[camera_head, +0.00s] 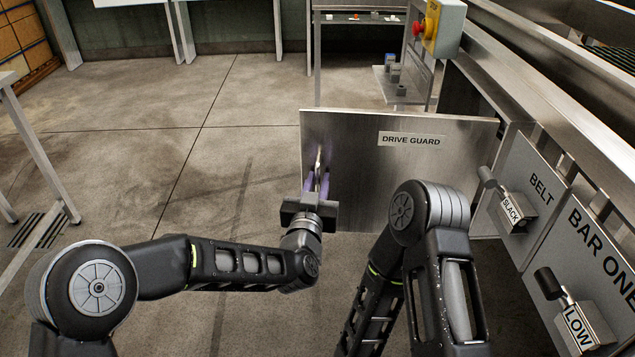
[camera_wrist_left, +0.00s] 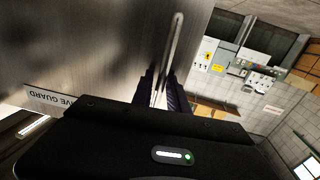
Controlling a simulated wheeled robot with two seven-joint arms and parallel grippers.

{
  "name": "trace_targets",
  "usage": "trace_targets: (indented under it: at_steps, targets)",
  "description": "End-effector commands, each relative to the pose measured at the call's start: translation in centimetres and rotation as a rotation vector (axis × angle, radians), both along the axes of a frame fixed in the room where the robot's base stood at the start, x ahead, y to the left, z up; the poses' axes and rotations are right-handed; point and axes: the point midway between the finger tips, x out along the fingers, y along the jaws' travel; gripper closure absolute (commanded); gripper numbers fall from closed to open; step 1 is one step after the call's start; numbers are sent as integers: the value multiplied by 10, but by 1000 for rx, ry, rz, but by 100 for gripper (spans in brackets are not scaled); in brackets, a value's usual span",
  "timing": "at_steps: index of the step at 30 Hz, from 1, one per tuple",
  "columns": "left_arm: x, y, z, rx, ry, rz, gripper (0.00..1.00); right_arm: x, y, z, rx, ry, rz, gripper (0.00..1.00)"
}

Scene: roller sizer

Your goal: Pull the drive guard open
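The drive guard (camera_head: 365,185) is a flat metal panel with a "DRIVE GUARD" label. It stands swung out from the machine's side, its far edge out over the floor. An upright bar handle (camera_head: 318,160) sits near the panel's left edge. My left gripper (camera_head: 317,184) has its purple fingers close on both sides of the handle, and looks shut on it. In the left wrist view the handle (camera_wrist_left: 176,40) runs up between the fingers, beside the guard's face (camera_wrist_left: 80,50). My right arm shows at lower centre, but its gripper is out of view.
The machine frame runs along the right, with a "SLACK" lever (camera_head: 513,212) on the belt panel and a "LOW" lever (camera_head: 577,325) on the bar one panel. A yellow box with a red button (camera_head: 418,29) stands behind the guard.

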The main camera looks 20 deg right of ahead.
Motion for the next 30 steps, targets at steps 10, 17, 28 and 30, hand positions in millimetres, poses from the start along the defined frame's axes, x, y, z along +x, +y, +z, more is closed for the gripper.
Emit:
trace_targets:
  at_steps: [10, 17, 28, 30]
  targets:
    - [-27, 15, 0, 1, 0, -1, 80, 0, 0, 2, 0, 0, 0, 100]
    - [-59, 32, 0, 1, 0, -1, 80, 0, 0, 4, 0, 0, 1, 100]
    - [-69, 37, 0, 0, 0, 0, 80, 0, 0, 4, 0, 0, 0, 100]
    - [-69, 37, 0, 0, 0, 0, 80, 0, 0, 4, 0, 0, 0, 100]
